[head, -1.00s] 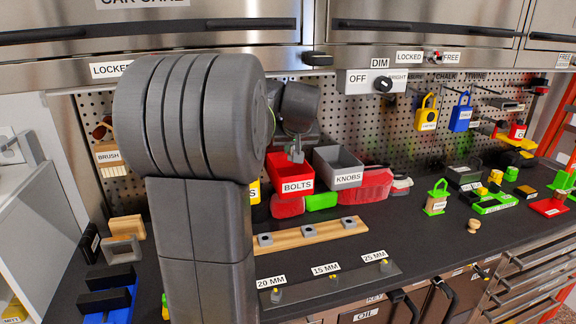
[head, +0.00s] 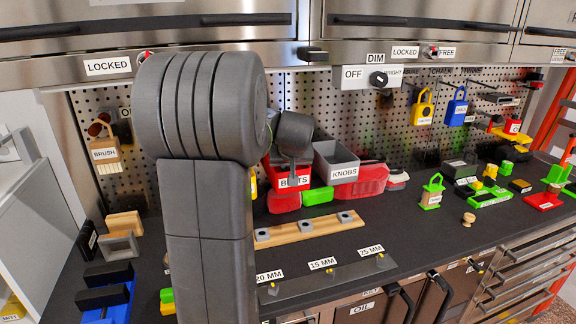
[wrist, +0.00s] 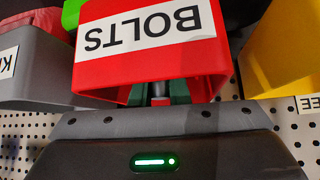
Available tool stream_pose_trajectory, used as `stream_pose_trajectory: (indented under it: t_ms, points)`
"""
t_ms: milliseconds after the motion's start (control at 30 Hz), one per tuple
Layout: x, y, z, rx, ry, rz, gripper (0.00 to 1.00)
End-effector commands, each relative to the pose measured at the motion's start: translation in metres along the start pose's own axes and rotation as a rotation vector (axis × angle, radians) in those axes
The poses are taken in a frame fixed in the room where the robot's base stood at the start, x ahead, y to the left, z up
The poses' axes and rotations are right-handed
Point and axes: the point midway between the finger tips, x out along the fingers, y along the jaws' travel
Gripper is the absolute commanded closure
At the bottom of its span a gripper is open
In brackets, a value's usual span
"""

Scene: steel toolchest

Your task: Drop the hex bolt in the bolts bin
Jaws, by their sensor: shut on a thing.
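The red bolts bin (head: 275,180) stands at the back of the bench, under the pegboard. My gripper (head: 293,178) is at the bin and overlaps its label in the head view. In the wrist view the bin (wrist: 100,72) fills the upper middle, its label upside down. My fingers (wrist: 158,92) show just below that label, close to the bin. They are shut on a small grey piece, taken as the hex bolt (wrist: 159,90). Most of it is hidden. I cannot tell whether the fingertips are inside the bin or just above it.
The grey knobs bin (head: 344,160) stands directly right of the bolts bin. A yellow bin (wrist: 285,50) is on its other side. Red and green items lie below the bins. A wooden strip (head: 308,228) lies in front. My arm covers the bench's left middle.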

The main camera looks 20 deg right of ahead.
Motion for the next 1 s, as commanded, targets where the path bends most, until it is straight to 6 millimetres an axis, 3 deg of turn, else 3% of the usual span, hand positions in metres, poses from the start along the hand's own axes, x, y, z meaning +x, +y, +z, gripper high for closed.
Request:
stream_pose_trajectory:
  t_ms: [367, 400, 500, 800, 1000]
  points:
    - [0.006, 0.000, 0.005, 0.000, 0.001, 0.000, 1.00]
    - [0.007, 0.000, 0.006, 0.000, 0.000, 0.000, 0.77]
    - [0.006, 0.000, 0.006, 0.000, 0.000, 0.000, 0.63]
    - [0.005, 0.000, 0.004, 0.000, 0.000, 0.000, 0.63]
    - [-0.009, 0.000, -0.005, 0.000, 0.001, 0.000, 0.63]
